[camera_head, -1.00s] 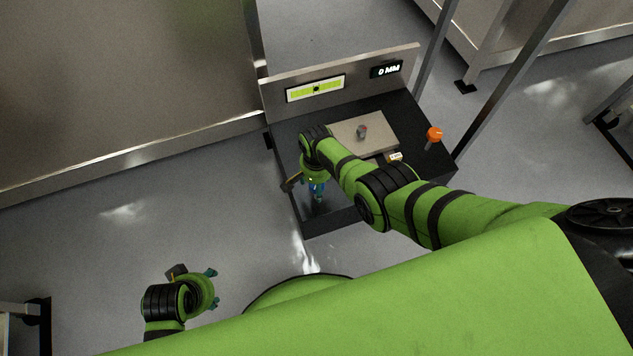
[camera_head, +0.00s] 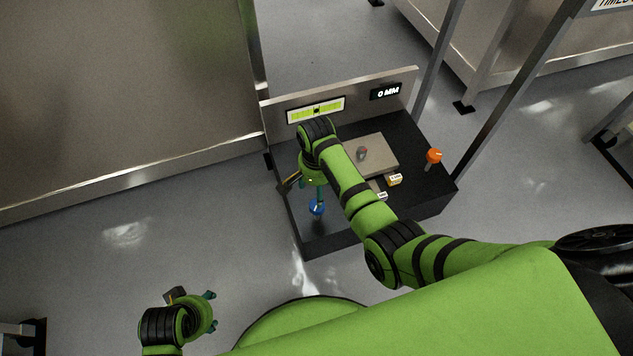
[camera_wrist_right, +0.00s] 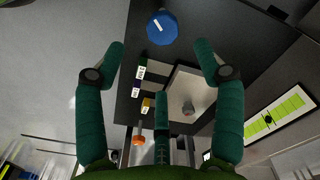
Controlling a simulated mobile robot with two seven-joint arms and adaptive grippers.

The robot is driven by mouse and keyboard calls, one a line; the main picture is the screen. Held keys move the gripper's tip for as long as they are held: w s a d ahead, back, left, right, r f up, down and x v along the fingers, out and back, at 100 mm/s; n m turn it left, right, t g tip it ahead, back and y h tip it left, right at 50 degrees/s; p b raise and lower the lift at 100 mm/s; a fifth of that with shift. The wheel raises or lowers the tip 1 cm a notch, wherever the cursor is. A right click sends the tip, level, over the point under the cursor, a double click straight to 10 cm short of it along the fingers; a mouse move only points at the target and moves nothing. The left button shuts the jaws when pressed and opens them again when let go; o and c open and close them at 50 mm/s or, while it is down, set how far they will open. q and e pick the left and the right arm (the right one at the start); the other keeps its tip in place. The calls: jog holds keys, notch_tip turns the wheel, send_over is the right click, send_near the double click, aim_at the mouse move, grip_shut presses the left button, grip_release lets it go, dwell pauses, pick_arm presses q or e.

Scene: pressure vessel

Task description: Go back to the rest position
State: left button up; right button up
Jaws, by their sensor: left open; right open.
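My left gripper (camera_head: 211,310) hangs at the lower left of the head view, open and empty, over bare floor. My right gripper (camera_head: 320,190) is over the left part of the black console (camera_head: 345,235), partly hidden by its own wrist. In the right wrist view its teal fingers (camera_wrist_right: 160,55) are spread wide with nothing between them. A blue knob (camera_head: 317,207) stands on the console close to the right gripper. In the wrist view the knob (camera_wrist_right: 162,27) lies beyond the fingertips, apart from them.
The console carries a grey plate (camera_head: 375,155) with a small knob, an orange knob (camera_head: 434,156), small labelled blocks (camera_head: 394,180), a yellow-green gauge (camera_head: 316,110) and a "0 MM" display (camera_head: 387,91). A large metal tank (camera_head: 120,90) stands left. Floor (camera_head: 110,245) near the left gripper is clear.

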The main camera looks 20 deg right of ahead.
jog(key=shift+r, duration=0.95)
